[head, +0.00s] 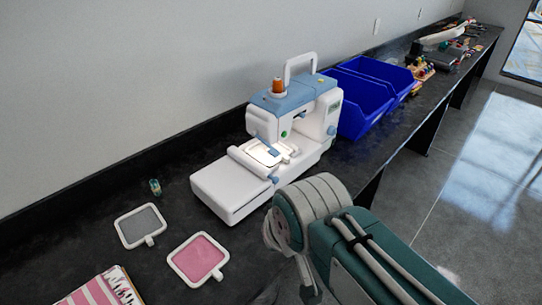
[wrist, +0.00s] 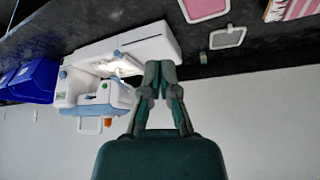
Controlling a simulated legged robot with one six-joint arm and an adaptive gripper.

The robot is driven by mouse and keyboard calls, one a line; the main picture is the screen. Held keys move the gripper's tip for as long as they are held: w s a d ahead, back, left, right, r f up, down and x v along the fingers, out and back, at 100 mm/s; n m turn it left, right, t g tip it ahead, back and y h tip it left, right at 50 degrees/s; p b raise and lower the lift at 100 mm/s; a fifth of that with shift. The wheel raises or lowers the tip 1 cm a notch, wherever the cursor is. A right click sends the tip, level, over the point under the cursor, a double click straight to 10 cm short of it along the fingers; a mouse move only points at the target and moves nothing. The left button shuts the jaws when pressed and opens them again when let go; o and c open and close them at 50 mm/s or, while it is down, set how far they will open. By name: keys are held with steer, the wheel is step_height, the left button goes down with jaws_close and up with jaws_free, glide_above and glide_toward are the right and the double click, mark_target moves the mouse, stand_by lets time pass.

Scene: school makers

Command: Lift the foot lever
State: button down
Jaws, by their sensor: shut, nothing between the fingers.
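A white and blue-grey sewing machine (head: 312,124) stands upright on the dark counter, its flat white bed toward the left. Its lit needle area (head: 268,152) holds a white hoop and a small blue part; I cannot tell for sure which piece is the foot lever. The machine appears upside down in the wrist view (wrist: 85,95). My gripper (wrist: 160,70) is shut and empty, its fingertips in front of the bed end in that view; I see no contact. In the head view my arm comes in from the lower right and the fingers are hidden.
Blue bins (head: 362,103) stand right behind the machine. A grey-filled hoop (head: 141,225), a pink-filled hoop (head: 198,257) and a small spool (head: 155,187) lie on the counter at left. A striped pink piece (head: 100,290) is at the front. The wall runs along the counter's back.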

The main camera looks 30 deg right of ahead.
steer(key=w+d+f+m+y, duration=0.1)
steer(key=w+f+m+y, duration=0.2)
steer(key=w+m+y, duration=0.35)
steer(key=w+d+f+m+y, duration=0.1)
steer(key=w+f+m+y, duration=0.2)
steer(key=w+m, duration=0.65)
steer(key=w+d+f+m+t+h, duration=0.1)
steer(key=w+d+f+m+t, duration=0.1)
steer(key=d+m, duration=0.3)
steer(key=w+d+f+m+t+h, duration=0.1)
steer(key=w+d+f+m+t, duration=0.2)
steer(key=d, duration=0.5)
steer(key=w+d+f+m+t+h, duration=0.2)
steer(key=w+d+m+t, duration=0.1)
steer(key=d+m+t, duration=0.2)
steer(key=d+m, duration=0.2)
steer(key=m, duration=0.1)
steer(key=shift+f, duration=0.2)
steer(key=shift+w+a, duration=0.1)
steer(key=shift+w, duration=0.05)
steer(key=x, duration=1)
